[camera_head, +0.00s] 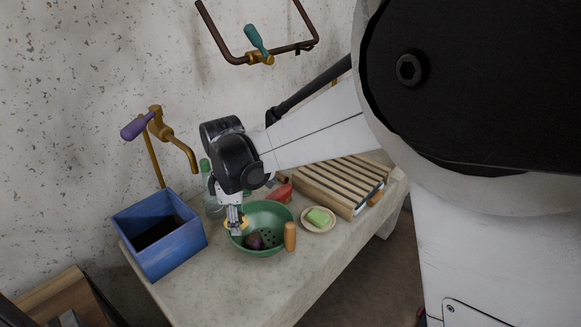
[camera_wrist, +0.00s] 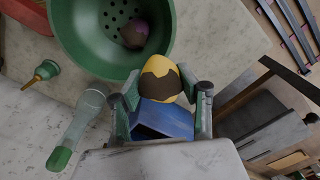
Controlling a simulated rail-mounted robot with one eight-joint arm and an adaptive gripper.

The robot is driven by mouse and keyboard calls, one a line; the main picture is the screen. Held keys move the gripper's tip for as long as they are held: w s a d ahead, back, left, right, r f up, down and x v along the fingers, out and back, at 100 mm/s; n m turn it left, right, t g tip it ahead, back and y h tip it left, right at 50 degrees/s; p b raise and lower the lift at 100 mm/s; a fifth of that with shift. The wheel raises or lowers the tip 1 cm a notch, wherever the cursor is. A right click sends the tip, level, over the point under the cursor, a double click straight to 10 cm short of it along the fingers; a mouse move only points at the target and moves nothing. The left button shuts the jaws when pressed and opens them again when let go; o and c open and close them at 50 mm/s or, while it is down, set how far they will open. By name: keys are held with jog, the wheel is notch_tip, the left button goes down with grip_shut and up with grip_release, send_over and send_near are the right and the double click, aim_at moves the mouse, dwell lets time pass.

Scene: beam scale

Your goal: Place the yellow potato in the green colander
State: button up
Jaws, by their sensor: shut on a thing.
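The yellow potato, with a dark brown patch, sits between my gripper's fingers in the wrist view (camera_wrist: 168,76). My gripper (camera_head: 236,227) is shut on it, and both fingers show at its sides in the wrist view (camera_wrist: 162,98). The green colander (camera_head: 272,212) stands on the counter with a dark purple vegetable (camera_head: 254,241) inside; the colander also shows in the wrist view (camera_wrist: 78,45). In the head view my gripper and the potato overlap the colander's left side. In the wrist view the potato is by the colander's rim. Its exact height above the rim is unclear.
A blue box (camera_head: 170,251) stands left of the colander. An orange-brown upright object (camera_head: 290,237) is close at its right front. A plate with a green sponge (camera_head: 318,217) and a slatted wooden rack (camera_head: 340,183) are to the right. A clear, green-capped bottle (camera_wrist: 78,125) is nearby.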

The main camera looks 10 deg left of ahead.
jog(key=shift+w+d+f+p, duration=0.15)
jog(key=shift+w+d+f, duration=0.5)
jog(key=shift+w+f, duration=0.8)
jog(key=shift+w+d+f+p, duration=0.2)
jog(key=shift+w+d+f, duration=0.5)
jog(key=shift+w+f, duration=0.65)
jog(key=shift+w+d+f+p, duration=0.15)
jog(key=shift+w+d+f, duration=0.7)
jog(key=shift+f, duration=0.95)
jog(key=shift+w+a+f, duration=0.1)
jog(key=shift+w+a, duration=0.1)
jog(key=shift+f+b, duration=0.2)
jog(key=shift+b, duration=0.15)
jog(key=o, duration=1.1)
jog(key=shift+o, duration=0.3)
jog(key=shift+r, duration=0.1)
